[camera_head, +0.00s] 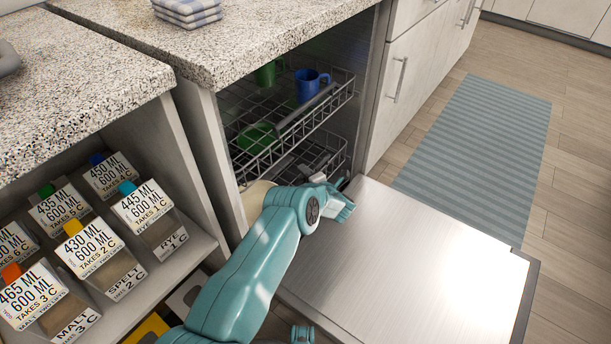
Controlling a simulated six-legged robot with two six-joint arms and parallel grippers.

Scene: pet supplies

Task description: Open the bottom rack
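The dishwasher stands open, with its steel door (400,265) folded down flat. The bottom rack (328,160) is a dark wire basket inside the tub, low behind the upper rack (290,128); my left arm and the upper rack hide much of it. My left gripper (345,203) is just in front of the bottom rack, low over the inner edge of the door. Its fingers are small and seen edge-on, so I cannot tell whether they are open or touch the rack. A small teal part at the bottom edge may belong to my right arm; its fingers do not show clearly.
A blue mug (311,84) and a green cup (266,74) are in the upper rack; a green bowl (258,136) shows through its wires. Labelled containers (97,255) fill the left shelf. A speckled counter (215,45) overhangs the dishwasher. A striped rug (480,150) lies on the right floor.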

